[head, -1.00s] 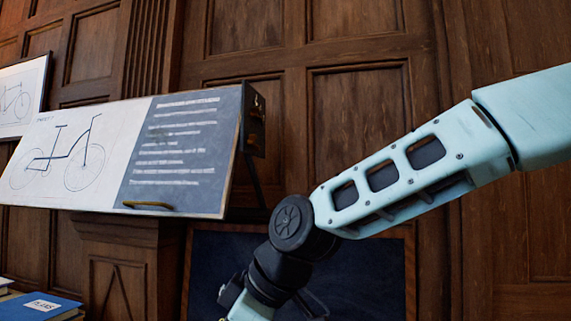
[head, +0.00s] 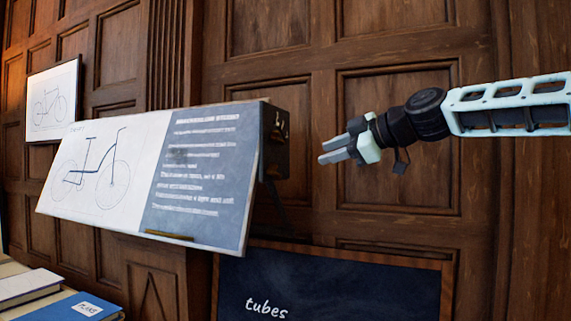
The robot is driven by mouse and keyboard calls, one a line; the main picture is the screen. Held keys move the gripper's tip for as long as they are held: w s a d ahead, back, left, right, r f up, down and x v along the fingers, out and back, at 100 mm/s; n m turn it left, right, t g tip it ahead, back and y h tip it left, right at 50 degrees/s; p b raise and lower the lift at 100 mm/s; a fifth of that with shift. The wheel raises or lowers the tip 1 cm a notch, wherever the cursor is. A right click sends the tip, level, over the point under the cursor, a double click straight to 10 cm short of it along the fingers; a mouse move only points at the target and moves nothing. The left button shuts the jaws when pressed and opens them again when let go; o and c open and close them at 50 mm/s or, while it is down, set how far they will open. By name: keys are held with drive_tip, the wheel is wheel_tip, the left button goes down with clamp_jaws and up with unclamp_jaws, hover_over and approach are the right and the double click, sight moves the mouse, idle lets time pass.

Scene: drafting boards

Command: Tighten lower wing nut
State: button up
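The tilted drafting board (head: 150,180) carries a bicycle drawing and a grey panel of writing. On the dark bracket (head: 275,150) at its right end are small brassy fittings (head: 278,128), one above the other. They look like the wing nuts, but are too small to make out their shape or how tight they sit. My gripper (head: 323,152) is to the right of the bracket, level with it, fingers pointing left toward it. A gap shows between the fingertips and the bracket, and nothing shows in the fingers. Their opening is unclear from this side.
A framed chalkboard (head: 340,285) reading "tubes" stands below. A brass handle (head: 168,236) is on the board's lower edge. Books (head: 70,305) lie at lower left. A second bicycle drawing (head: 53,100) hangs at left. Wood panelling (head: 400,50) fills the back.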

sight(274, 171)
drive_tip(key=p+x, duration=0.6)
drive_tip(key=x, duration=0.8)
drive_tip(key=shift+a, duration=0.15)
drive_tip(key=shift+w+f, duration=0.1)
clamp_jaws()
